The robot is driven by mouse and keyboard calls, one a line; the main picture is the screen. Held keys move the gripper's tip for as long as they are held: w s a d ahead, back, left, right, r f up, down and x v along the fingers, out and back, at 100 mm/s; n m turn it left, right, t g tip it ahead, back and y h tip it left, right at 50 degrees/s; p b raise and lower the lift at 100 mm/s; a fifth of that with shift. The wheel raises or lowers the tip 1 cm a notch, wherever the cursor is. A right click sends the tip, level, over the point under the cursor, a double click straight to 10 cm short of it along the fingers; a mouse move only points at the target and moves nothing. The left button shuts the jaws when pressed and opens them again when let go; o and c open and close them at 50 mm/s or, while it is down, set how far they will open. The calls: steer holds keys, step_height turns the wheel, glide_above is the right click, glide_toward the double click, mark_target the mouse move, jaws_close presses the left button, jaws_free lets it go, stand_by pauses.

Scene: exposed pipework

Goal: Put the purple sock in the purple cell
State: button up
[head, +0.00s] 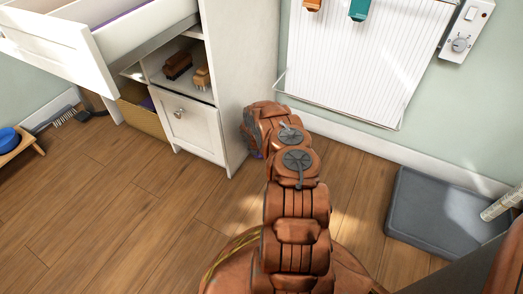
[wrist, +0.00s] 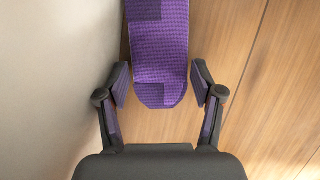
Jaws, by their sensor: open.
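The purple sock (wrist: 160,50) shows in the wrist view as a ribbed strip with darker patches. Its rounded lower end is between the two fingers of my gripper (wrist: 160,72), with a gap on each side. My gripper is open. Wooden floor shows behind the sock; I cannot tell whether they touch. In the head view my gripper is mostly hidden behind my arm, beside the white cabinet. The open white drawer (head: 58,42) at the upper left shows a strip of purple along its inside. Its cells are mostly hidden, so I cannot make out a purple cell.
The white cabinet (head: 228,85) stands close left of my gripper. Its shelf holds a dark brown brush (head: 177,65) and a tan brush (head: 202,77). A yellow basket (head: 143,112) is beneath the drawer. A grey tray (head: 435,215) lies at right.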

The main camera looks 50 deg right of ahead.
steer(key=shift+d+f, duration=0.1)
steer(key=shift+f, duration=0.15)
